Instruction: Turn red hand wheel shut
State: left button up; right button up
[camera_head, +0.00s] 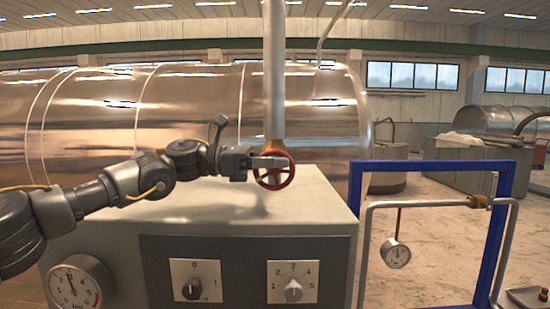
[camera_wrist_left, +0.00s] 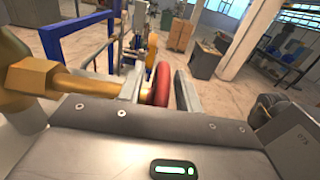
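The red hand wheel (camera_head: 274,169) sits on a brass valve at the foot of a vertical grey pipe, above a grey cabinet. My left gripper (camera_head: 268,162) reaches in from the left and its fingers overlap the wheel in the head view. In the left wrist view, the red wheel rim (camera_wrist_left: 162,85) lies between the two spread fingers of the left gripper (camera_wrist_left: 160,93). Gaps show beside the rim, so the gripper looks open around it. The brass valve stem (camera_wrist_left: 50,78) shows at the left. My right gripper is in neither view.
A large shiny tank (camera_head: 190,105) lies behind the cabinet (camera_head: 320,195). A blue frame (camera_head: 430,166) and a grey pipe with a hanging gauge (camera_head: 396,253) stand to the right. The cabinet front carries dials and a pressure gauge (camera_head: 78,285).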

pick_arm(q)
jog(key=shift+c, duration=0.4)
jog(key=shift+a, duration=0.1)
grip_shut()
